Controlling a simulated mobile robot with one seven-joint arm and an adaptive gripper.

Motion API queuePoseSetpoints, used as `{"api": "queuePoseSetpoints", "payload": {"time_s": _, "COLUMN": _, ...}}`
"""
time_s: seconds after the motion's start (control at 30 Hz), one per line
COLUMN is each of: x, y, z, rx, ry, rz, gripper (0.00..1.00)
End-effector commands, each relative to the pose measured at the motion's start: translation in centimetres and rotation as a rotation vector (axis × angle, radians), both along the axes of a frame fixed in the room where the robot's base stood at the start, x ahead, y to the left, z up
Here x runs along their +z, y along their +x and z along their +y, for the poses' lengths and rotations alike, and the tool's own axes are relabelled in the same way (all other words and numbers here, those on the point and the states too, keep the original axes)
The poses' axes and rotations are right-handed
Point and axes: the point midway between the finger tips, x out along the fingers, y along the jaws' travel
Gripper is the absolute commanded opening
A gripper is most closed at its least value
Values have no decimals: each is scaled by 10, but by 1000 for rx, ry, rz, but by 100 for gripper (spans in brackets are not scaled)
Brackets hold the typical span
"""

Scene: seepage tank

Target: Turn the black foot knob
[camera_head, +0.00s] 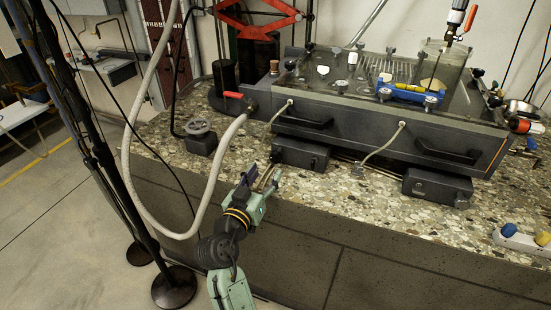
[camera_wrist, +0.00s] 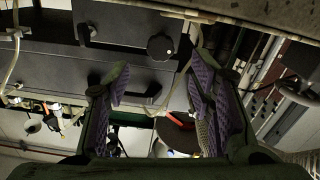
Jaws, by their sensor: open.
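A round black knob (camera_wrist: 160,46) with a small white mark shows in the wrist view, on the face of a dark box, above the gap between my fingers. My gripper (camera_wrist: 158,88) is open there, with purple finger pads well apart and nothing between them. In the head view my gripper (camera_head: 264,178) hangs at the front edge of the stone counter, just in front of the left dark foot box (camera_head: 303,156) under the tank. The fingers look apart from the knob.
The glass-topped tank (camera_head: 350,118) stands on the pebbled counter (camera_head: 330,197). A second foot box (camera_head: 437,187) sits to the right. A pale hose (camera_head: 130,160) loops left of my arm, near a black stand (camera_head: 172,287). A grey-topped black device (camera_head: 200,138) sits left of the tank.

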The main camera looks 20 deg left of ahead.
Motion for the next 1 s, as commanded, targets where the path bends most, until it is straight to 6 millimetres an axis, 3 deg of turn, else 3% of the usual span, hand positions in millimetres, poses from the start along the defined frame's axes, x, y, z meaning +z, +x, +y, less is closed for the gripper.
{"api": "queuePoseSetpoints", "payload": {"time_s": 0.2, "x": 4, "y": 44, "z": -2, "rx": -1, "ry": 0, "rz": 0, "gripper": 49}}
{"api": "queuePoseSetpoints", "payload": {"time_s": 0.43, "x": 2, "y": 75, "z": -2, "rx": 2, "ry": 0, "rz": -1, "gripper": 49}}
{"api": "queuePoseSetpoints", "payload": {"time_s": 0.83, "x": 0, "y": 83, "z": -2, "rx": 3, "ry": 1, "rz": -1, "gripper": 49}}
{"api": "queuePoseSetpoints", "payload": {"time_s": 1.0, "x": 1, "y": 83, "z": -2, "rx": 3, "ry": 1, "rz": -1, "gripper": 38}}
